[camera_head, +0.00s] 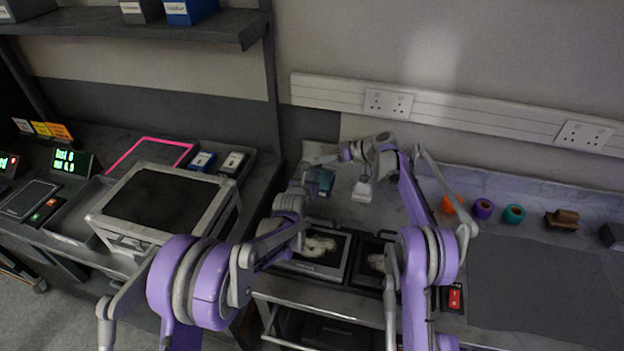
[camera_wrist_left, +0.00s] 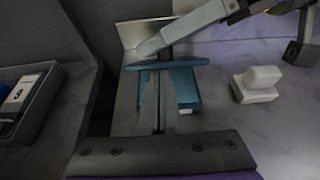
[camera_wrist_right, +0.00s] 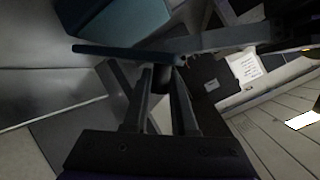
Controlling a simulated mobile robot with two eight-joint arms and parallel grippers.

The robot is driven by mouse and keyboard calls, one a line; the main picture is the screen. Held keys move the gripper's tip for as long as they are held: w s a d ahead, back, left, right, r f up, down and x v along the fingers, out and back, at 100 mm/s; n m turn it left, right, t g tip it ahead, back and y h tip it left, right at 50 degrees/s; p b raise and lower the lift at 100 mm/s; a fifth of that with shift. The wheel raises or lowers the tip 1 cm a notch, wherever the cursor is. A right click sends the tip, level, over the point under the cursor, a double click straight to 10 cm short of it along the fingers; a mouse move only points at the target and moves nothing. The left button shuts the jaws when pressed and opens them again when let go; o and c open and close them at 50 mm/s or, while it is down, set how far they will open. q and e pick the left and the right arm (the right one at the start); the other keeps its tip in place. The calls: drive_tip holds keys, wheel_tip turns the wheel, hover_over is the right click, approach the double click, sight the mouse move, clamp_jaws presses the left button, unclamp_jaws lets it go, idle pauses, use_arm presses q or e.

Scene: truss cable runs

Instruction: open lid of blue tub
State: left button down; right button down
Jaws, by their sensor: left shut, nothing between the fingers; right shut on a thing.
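The small blue-teal tub (camera_head: 321,182) stands on the bench near the wall. In the left wrist view its body (camera_wrist_left: 186,92) shows behind my left fingers, with the thin lid (camera_wrist_left: 190,64) seen nearly edge-on above it. My right gripper (camera_head: 312,160) reaches in from the right and is shut on the lid. In the right wrist view the lid (camera_wrist_right: 110,50) crosses at the fingertips, and the tub (camera_wrist_right: 130,20) lies beyond. My left gripper (camera_wrist_left: 160,100) is shut and empty, in front of the tub. The tub's inside is hidden.
A white block (camera_head: 362,191) stands right of the tub. Framed trays (camera_head: 318,250) lie in front. An orange roll (camera_head: 451,204), purple roll (camera_head: 483,208) and green roll (camera_head: 514,214) line the back. A grey mat (camera_head: 540,275) at right is clear.

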use_arm(q)
drive_tip(key=shift+w+d+r, duration=0.1)
drive_tip(key=shift+w+r, duration=0.15)
drive_tip(key=shift+r, duration=0.1)
use_arm(e)
drive_tip(key=c, duration=0.7)
unclamp_jaws()
drive_tip(key=shift+s+a+f, duration=0.1)
drive_tip(key=shift+s+a, duration=0.05)
drive_tip(key=shift+s, duration=0.05)
drive_tip(key=shift+c, duration=0.2)
